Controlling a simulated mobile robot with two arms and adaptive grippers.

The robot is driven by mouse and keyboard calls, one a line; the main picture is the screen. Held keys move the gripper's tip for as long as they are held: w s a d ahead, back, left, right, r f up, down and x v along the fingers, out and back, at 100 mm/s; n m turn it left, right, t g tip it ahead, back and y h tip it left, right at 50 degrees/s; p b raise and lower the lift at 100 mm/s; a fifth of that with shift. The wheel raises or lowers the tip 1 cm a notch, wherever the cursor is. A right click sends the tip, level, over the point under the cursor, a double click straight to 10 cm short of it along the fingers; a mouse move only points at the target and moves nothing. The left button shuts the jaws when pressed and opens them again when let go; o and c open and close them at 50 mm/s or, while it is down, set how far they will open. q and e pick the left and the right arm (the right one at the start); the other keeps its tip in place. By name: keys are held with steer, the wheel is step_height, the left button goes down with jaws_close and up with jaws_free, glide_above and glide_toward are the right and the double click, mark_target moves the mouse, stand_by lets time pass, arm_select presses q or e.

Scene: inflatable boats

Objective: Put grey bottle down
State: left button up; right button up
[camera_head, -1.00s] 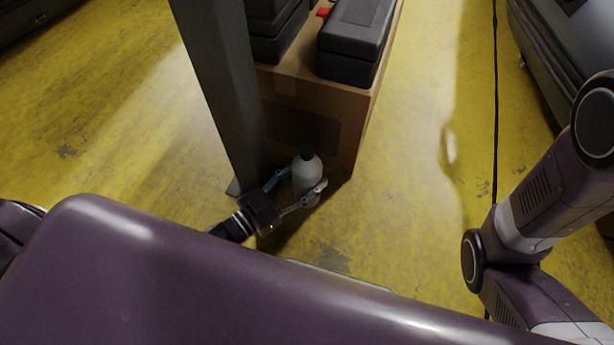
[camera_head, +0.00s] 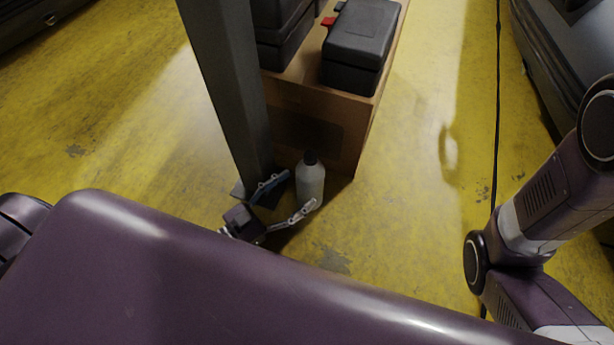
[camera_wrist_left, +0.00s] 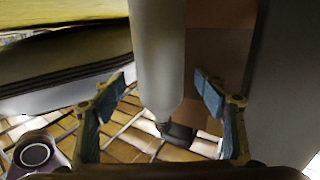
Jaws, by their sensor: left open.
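The grey bottle (camera_head: 311,182) has a black cap and stands upright on the yellow floor beside a cardboard box. My left gripper (camera_head: 294,191) is open, with its fingers spread wide on the near left side of the bottle. In the left wrist view the bottle (camera_wrist_left: 158,50) appears cap-down between the two open fingers of the gripper (camera_wrist_left: 160,84), with visible gaps on both sides. My right gripper is out of view.
The cardboard box (camera_head: 357,128) carries black cases (camera_head: 357,45). A dark post (camera_head: 225,90) stands close left of the bottle and gripper. Yellow floor (camera_head: 415,190) is open to the right, up to a black cable (camera_head: 497,110) and a grey boat (camera_head: 565,55).

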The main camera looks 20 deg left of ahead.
arm_select(q)
steer(key=p+v, duration=0.2)
steer(key=v, duration=0.4)
steer(key=shift+s+a, duration=0.2)
steer(key=shift+s, duration=0.1)
steer(key=shift+r, duration=0.1)
